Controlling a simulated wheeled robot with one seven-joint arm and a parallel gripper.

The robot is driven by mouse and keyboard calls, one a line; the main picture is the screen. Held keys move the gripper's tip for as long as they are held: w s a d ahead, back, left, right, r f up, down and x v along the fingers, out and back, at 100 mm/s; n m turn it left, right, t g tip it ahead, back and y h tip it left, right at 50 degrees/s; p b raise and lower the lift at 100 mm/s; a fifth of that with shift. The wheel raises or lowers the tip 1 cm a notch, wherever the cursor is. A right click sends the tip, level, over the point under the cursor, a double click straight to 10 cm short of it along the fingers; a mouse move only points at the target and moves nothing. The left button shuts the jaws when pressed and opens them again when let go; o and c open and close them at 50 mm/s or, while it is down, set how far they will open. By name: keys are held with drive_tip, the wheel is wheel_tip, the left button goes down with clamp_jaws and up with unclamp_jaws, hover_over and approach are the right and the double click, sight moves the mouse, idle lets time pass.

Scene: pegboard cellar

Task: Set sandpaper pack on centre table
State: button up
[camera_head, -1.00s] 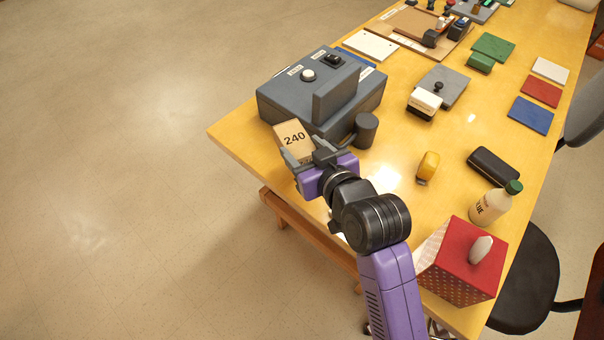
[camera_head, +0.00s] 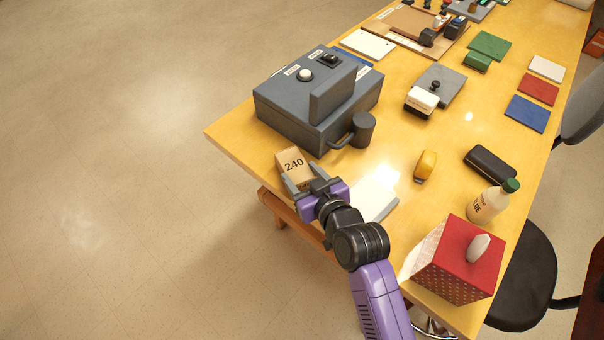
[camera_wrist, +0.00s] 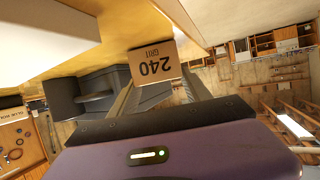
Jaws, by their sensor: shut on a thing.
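The sandpaper pack (camera_head: 293,165) is a tan block marked "240". My gripper (camera_head: 305,187) is shut on it, at the near left edge of the yellow table (camera_head: 408,150). In the wrist view the pack (camera_wrist: 153,64) sits between the two grey fingers (camera_wrist: 160,95), its "240 GRIT" label facing the camera. I cannot tell whether the pack touches the tabletop or hangs just above it.
A grey machine (camera_head: 305,100) with a handle stands just behind the pack. A white pad (camera_head: 375,200), a yellow item (camera_head: 426,165), a glue bottle (camera_head: 490,203) and a red tissue box (camera_head: 458,262) lie to the right. Bare tabletop shows between them.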

drive_tip(key=shift+f, duration=0.1)
drive_tip(key=o, duration=1.5)
drive_tip(key=shift+r, duration=0.25)
drive_tip(key=b+v, duration=0.1)
drive_tip(key=v, duration=1.1)
drive_tip(key=shift+f, duration=0.1)
